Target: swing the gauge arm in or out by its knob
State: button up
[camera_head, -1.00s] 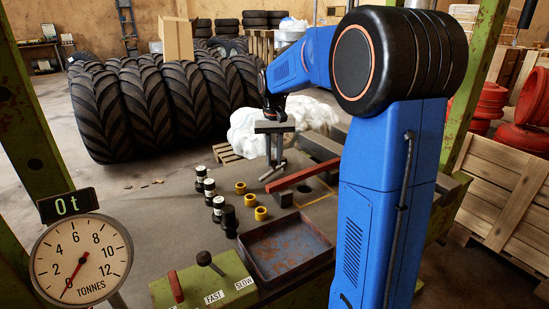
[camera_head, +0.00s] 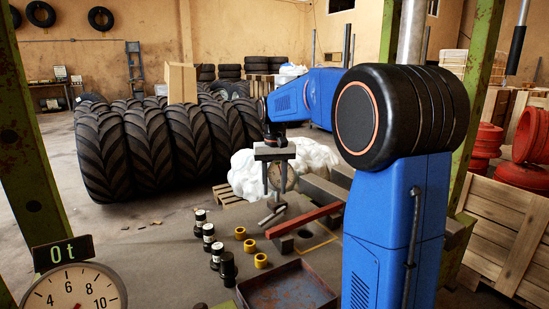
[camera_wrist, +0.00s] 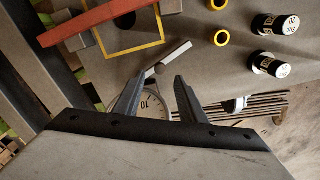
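My gripper (camera_head: 274,192) hangs fingers down over the bench, and in the wrist view its two fingertips (camera_wrist: 158,82) stand apart with nothing gripped. A grey flat bar (camera_wrist: 174,57), probably the gauge arm, lies just past the fingertips. A small dark round piece (camera_wrist: 161,68) at its near end may be the knob; I cannot tell for sure. The bar also shows below the fingers in the head view (camera_head: 271,214). A round white dial (camera_wrist: 154,104) shows partly between the fingers; the gripper body hides its lower part. I see no contact between fingers and bar.
A red bar (camera_head: 304,219) lies close to the right of the grey bar. Yellow rings (camera_head: 249,246) and black-and-white cylinders (camera_head: 208,238) stand to the left. A rusty tray (camera_head: 287,289) is at the front. Big tyres (camera_head: 150,150) and a white bundle (camera_head: 310,157) are behind.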

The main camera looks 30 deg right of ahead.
aim_at(274, 205)
notch_tip(274, 205, up, 12)
jog(key=shift+f, duration=0.2)
